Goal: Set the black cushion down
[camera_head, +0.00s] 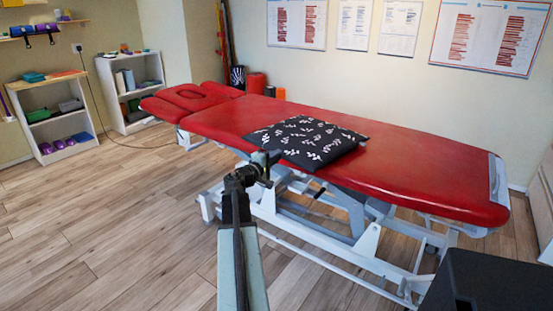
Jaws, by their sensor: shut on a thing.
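The black cushion (308,143) has a pale leaf pattern and lies roughly level over the middle of the red treatment table (418,163). I cannot tell whether its underside touches the table top. My gripper (266,160) is at the cushion's near left corner, shut on that edge. The fingertips are small and partly hidden against the cushion.
Two white shelves (140,124) with small items stand at the back left. A black box-like thing (485,283) is at the lower right. The table's grey frame (366,240) spreads below. The wooden floor (120,220) at left is clear.

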